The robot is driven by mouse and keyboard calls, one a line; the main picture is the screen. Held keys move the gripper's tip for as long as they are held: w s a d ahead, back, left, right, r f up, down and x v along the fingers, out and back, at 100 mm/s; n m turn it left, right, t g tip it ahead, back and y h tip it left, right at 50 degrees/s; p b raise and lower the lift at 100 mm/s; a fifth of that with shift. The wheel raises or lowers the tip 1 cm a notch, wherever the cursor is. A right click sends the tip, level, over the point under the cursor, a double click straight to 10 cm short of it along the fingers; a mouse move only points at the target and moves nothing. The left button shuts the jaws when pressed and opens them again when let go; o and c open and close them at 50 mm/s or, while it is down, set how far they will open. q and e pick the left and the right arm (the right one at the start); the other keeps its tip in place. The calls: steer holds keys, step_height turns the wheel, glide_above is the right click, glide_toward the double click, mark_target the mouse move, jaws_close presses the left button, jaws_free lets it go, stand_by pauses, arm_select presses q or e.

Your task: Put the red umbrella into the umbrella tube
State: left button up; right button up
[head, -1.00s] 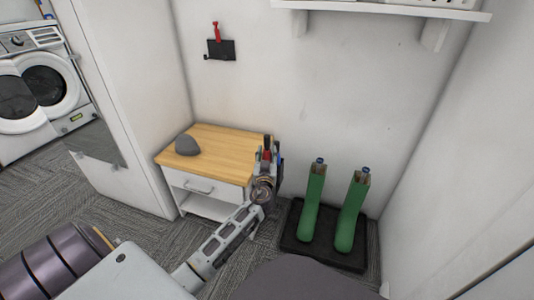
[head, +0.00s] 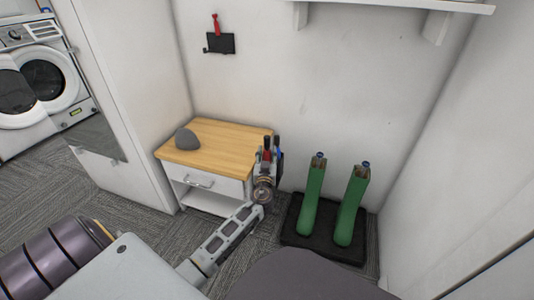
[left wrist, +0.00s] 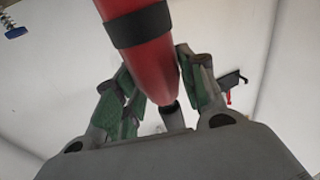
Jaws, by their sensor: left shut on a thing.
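The red umbrella (left wrist: 150,60) has a dark band and fills the top middle of the left wrist view. It lies between the fingers of my left gripper (left wrist: 155,100), which is shut on it. In the head view, my left gripper (head: 268,158) is at the right front corner of the wooden-topped cabinet, with only a little of the umbrella (head: 267,147) showing. Two tall green tube-like things (head: 311,200) (head: 350,210) stand to its right, apart from it. I cannot tell whether either is the umbrella tube. My right gripper is out of view.
The green things stand on a black tray (head: 302,252) by the wall. The cabinet (head: 225,140) carries a grey rounded object (head: 187,139). A black wall holder (head: 220,43) with a red item hangs above. A white shelf (head: 400,5) is at the top.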

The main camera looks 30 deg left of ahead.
arm_select(q)
steer(key=shift+f, duration=3.85)
steer(key=o, duration=1.3)
steer(key=shift+f, duration=0.1)
steer(key=shift+v, duration=6)
steer(key=shift+s+a, duration=0.1)
